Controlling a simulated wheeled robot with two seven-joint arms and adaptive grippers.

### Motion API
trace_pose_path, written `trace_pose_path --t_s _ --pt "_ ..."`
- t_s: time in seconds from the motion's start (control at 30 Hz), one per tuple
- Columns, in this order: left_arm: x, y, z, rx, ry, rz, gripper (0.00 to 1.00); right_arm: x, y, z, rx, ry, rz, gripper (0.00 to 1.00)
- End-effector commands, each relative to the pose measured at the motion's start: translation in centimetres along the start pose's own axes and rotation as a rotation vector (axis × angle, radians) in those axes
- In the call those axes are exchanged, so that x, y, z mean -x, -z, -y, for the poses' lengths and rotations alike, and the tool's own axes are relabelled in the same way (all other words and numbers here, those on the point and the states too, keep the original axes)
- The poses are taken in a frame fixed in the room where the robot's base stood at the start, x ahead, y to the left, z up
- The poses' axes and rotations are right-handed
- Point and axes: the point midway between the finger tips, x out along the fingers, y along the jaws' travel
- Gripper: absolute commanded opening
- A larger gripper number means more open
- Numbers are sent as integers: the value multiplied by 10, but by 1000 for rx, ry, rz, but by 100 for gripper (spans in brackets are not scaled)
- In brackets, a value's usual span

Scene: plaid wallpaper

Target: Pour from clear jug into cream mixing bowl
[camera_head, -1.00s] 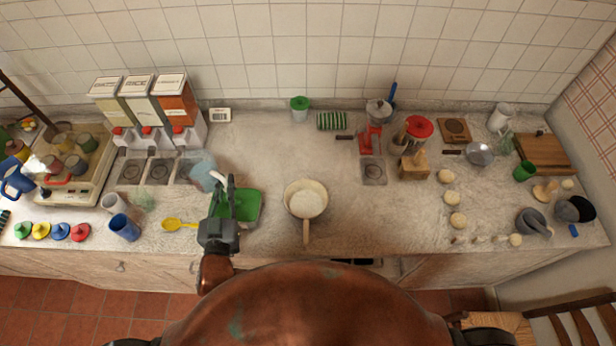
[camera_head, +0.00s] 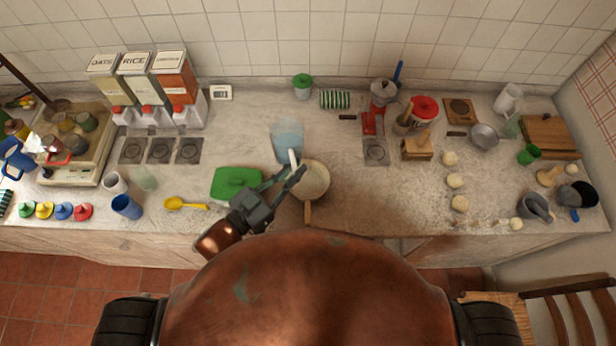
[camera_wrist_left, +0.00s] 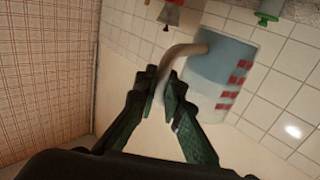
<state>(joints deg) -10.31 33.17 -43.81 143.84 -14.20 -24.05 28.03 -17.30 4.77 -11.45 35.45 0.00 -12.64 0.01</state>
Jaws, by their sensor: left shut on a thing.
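The clear jug (camera_head: 287,137) has a pale handle and looks bluish inside. My left gripper (camera_head: 295,173) is shut on its handle, and the jug is just behind and left of the cream mixing bowl (camera_head: 316,178). In the left wrist view the jug (camera_wrist_left: 222,70) shows red marks on its side, and the gripper fingers (camera_wrist_left: 166,98) close around the handle. I cannot tell its exact height or tilt; no stream is visible. The bowl sits on the counter, partly covered by the gripper, with a handle-like piece toward the front. My right gripper is out of view.
A green tray-like thing (camera_head: 228,184) and a yellow spoon (camera_head: 185,203) lie left of the bowl. A green-lidded jar (camera_head: 302,86) and a striped green cloth (camera_head: 335,99) are behind. A red-based appliance (camera_head: 372,123) stands right. The counter just right of the bowl is clear.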

Motion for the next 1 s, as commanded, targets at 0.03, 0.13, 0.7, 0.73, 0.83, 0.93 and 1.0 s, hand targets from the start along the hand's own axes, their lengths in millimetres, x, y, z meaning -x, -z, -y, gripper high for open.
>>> trace_pose_path --t_s 0.03,0.13,0.7,0.73,0.83,0.93,1.0 --pt "2 -1 -12 -10 -51 2 0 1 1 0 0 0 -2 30" --pt "10 -6 -36 -7 -157 2 0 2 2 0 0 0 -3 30" --pt "96 -60 -84 -6 -514 -1 0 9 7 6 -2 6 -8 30" --pt "100 -61 -84 -5 -517 -2 0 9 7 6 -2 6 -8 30" --pt "109 -66 -80 -6 -523 -4 0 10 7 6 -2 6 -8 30" --pt "114 -69 -76 -6 -524 -6 0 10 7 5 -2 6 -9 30" --pt "117 -70 -75 -5 -524 -6 0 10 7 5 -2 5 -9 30"
